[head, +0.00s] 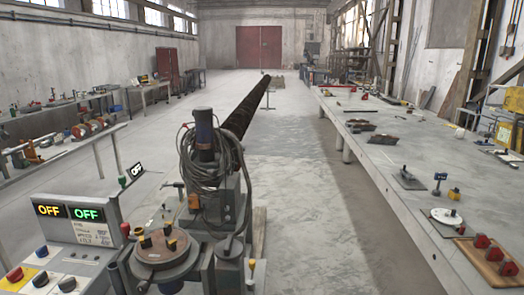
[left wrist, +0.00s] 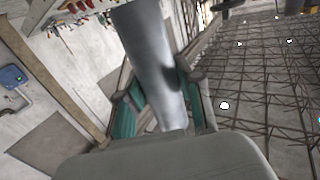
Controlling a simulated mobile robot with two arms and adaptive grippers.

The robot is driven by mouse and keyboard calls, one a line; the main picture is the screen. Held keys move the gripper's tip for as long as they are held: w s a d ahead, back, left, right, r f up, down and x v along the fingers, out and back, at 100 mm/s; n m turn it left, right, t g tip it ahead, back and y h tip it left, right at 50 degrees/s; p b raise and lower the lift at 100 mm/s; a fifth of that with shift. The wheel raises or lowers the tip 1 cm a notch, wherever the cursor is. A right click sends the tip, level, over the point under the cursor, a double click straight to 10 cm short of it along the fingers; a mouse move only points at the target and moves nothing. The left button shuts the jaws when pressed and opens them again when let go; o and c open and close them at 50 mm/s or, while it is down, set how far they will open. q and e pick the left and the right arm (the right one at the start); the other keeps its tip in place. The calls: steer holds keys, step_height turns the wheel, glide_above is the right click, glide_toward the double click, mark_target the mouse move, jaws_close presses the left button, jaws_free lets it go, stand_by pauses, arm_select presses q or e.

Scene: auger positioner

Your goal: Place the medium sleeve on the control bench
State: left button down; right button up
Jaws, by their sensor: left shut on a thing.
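My left gripper (left wrist: 165,110) shows only in the left wrist view, its two teal-padded fingers shut on a smooth grey metal cylinder. This cylinder looks like the medium sleeve (left wrist: 148,45); its size cannot be checked. It sticks out beyond the fingers, and its far end reaches the top edge of the view. In the head view neither gripper nor the sleeve shows. A control bench (head: 92,257) with OFF displays and coloured buttons stands at the lower left, if this is the bench named. My right gripper is in neither view.
The auger machine (head: 204,130) with coiled cables stands at the centre, its long dark shaft (head: 245,108) running back. A round plate (head: 160,252) with knobs is in front. A long worktable (head: 410,155) with tools runs along the right; clear floor (head: 295,175) lies between.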

arm_select(q)
steer(key=a+f+n+t+y, duration=0.2)
steer(key=a+n+t+y, duration=0.1)
steer(key=a+n+y, duration=0.4)
steer(key=shift+s+a+y, duration=0.45)
steer(key=shift+a+y, duration=0.6)
steer(key=shift+y, duration=0.75)
